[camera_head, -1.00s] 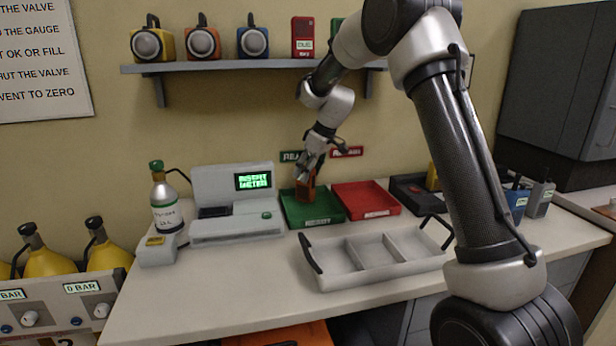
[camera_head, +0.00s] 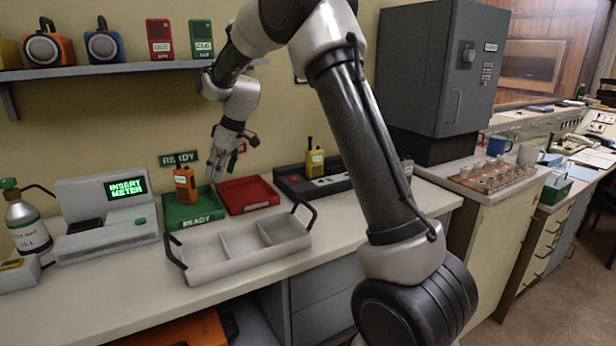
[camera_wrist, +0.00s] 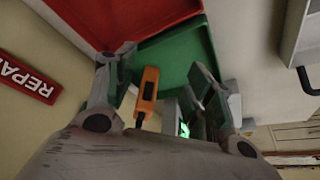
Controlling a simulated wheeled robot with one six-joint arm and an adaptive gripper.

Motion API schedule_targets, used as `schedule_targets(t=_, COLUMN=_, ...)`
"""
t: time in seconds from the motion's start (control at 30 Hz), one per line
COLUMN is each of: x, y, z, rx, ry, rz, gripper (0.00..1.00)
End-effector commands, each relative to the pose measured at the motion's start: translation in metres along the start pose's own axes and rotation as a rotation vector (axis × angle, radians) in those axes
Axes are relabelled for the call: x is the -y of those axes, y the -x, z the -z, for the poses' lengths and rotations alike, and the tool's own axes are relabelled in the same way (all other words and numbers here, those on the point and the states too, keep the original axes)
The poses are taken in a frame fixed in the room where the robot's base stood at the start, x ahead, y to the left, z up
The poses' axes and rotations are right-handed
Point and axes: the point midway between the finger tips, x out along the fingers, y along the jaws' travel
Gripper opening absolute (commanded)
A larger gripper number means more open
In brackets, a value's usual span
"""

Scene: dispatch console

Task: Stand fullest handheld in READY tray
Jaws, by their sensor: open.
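An orange handheld (camera_head: 185,184) with a dark antenna stands upright in the green READY tray (camera_head: 212,219). It also shows in the wrist view (camera_wrist: 148,88), beyond and between my spread fingers. My gripper (camera_head: 217,174) is open, just to the right of the handheld and above the tray, apart from it as far as I can tell. In the wrist view the fingers (camera_wrist: 160,85) are wide apart with nothing held. A yellow handheld (camera_head: 315,158) stands upright in the dark charger (camera_head: 294,184) to the right of the red tray.
The red tray (camera_head: 246,194) sits right beside the green one. A grey three-compartment tray (camera_head: 182,277) stands in front, empty. A meter console (camera_head: 104,220) reading "INSERT METER" is at left. A shelf (camera_head: 120,68) hangs above. A dark cabinet (camera_head: 440,75) stands at right.

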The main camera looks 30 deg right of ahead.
Motion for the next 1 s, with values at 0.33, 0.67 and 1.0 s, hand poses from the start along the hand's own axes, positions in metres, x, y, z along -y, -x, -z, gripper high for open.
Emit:
schedule_targets(t=0.33, x=0.05, y=0.15, z=-0.108, rx=0.013, ry=-0.244, rz=-0.092, gripper=0.53)
schedule_targets(t=0.67, x=0.146, y=0.235, z=-0.286, rx=0.019, ry=-0.581, rz=-0.23, gripper=0.53)
schedule_targets(t=1.0, x=0.185, y=0.234, z=-0.36, rx=0.014, ry=-0.731, rz=-0.293, gripper=0.53)
